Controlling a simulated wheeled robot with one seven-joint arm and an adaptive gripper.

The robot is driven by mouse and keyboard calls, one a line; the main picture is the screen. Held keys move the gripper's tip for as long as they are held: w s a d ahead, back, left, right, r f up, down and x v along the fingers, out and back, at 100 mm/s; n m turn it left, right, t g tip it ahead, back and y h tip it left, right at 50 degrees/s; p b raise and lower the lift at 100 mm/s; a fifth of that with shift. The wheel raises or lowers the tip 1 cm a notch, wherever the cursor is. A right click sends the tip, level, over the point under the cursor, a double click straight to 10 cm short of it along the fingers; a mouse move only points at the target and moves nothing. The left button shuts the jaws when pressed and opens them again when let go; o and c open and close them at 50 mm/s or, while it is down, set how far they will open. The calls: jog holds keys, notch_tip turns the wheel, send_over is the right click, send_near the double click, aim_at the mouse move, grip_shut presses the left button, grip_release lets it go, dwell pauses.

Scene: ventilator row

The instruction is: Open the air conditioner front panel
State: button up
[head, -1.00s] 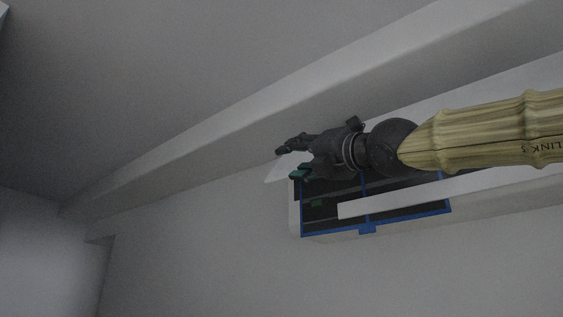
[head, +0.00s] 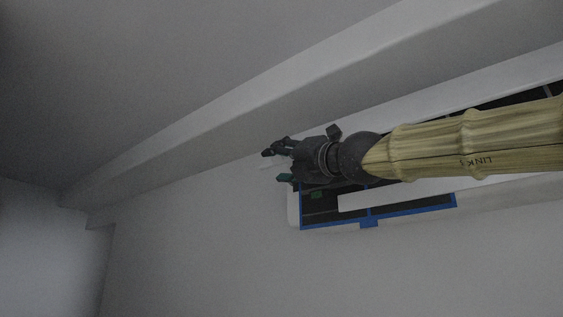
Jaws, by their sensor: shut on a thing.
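The air conditioner (head: 293,212) is a long white unit high on the wall. Its front panel (head: 440,98) is swung up, baring dark filters with blue frames (head: 410,214). A white strip (head: 420,188) crosses the opening. My gripper (head: 276,166) is at the unit's left end, shut on the panel's left edge, a bit of which shows white between the fingers. My wrist and forearm hide much of the panel and the upper part of the opening.
A long pale beam (head: 250,105) runs under the ceiling just above the panel, close to my gripper. The bare wall (head: 200,240) below and left of the unit is clear.

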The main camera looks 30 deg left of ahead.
jog(key=c, duration=0.7)
jog(key=o, duration=0.9)
jog(key=shift+f, duration=0.1)
jog(key=shift+c, duration=0.2)
jog(key=shift+a, duration=0.1)
jog(key=shift+f, duration=0.1)
jog(key=shift+s+d+f+b, duration=0.15)
jog(key=shift+d+f+b, duration=0.1)
jog(key=shift+d+b, duration=0.3)
jog(key=shift+r+b+v, duration=0.15)
jog(key=shift+b+v, duration=0.15)
jog(key=shift+v, duration=0.35)
jog(key=shift+r+b+v, duration=0.1)
jog(key=shift+b+v, duration=0.15)
jog(key=shift+v, duration=0.45)
jog(key=shift+b+v, duration=1.55)
jog(key=shift+v, duration=2.85)
jog(key=shift+a+r, duration=0.1)
